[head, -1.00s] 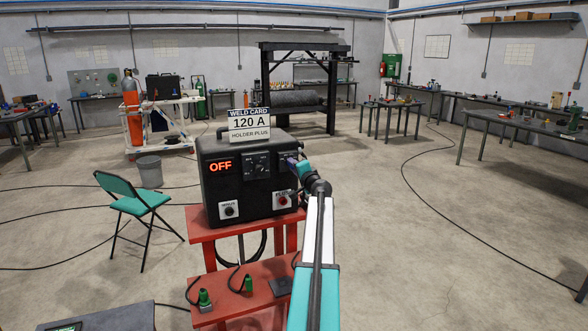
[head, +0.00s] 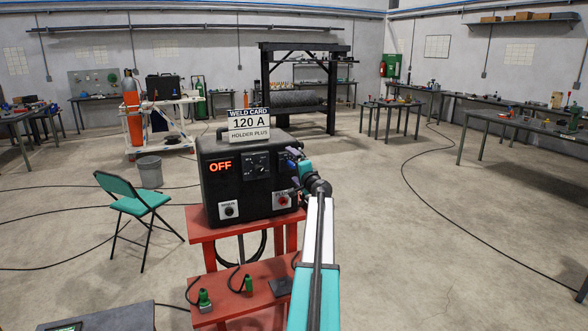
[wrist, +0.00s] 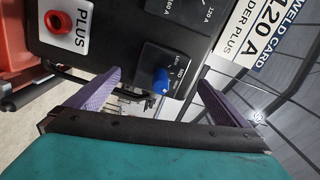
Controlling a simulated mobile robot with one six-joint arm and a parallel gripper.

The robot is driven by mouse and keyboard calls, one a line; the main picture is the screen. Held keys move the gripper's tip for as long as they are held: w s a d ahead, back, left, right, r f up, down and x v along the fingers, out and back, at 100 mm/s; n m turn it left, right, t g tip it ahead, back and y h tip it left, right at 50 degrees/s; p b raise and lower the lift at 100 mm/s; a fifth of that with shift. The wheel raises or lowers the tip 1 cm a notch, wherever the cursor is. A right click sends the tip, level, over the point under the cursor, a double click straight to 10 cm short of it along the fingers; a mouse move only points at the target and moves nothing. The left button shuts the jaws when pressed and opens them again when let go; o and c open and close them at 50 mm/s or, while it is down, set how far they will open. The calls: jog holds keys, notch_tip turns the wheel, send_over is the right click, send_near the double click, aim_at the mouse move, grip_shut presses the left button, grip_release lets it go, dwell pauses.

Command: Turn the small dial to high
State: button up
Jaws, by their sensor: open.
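The small dial (wrist: 161,82) is a blue knob on a dark plate in the wrist view, with small position labels beside it. Its pointer is too small to read. The plate (head: 256,166) sits on the front of the black welding power unit (head: 220,190) in the head view; the knob itself cannot be made out there. My gripper (wrist: 160,84) is open, its purple fingers on either side of the dial in the picture, apart from it. In the head view my gripper (head: 291,172) is at the unit's right front edge.
A red PLUS socket (wrist: 68,31) is beside the dial plate. The unit's display (head: 220,167) reads OFF. A weld card (head: 249,122) reading 120 A stands on top. The unit rests on a red cart (head: 203,233). A green chair (head: 140,200) stands left.

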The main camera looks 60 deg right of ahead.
jog(key=shift+s+a, duration=0.1)
jog(key=b+v, duration=0.2)
jog(key=v, duration=0.4)
jog(key=shift+s+a, duration=0.25)
jog(key=shift+s, duration=0.05)
dwell(0.4)
dwell(0.4)
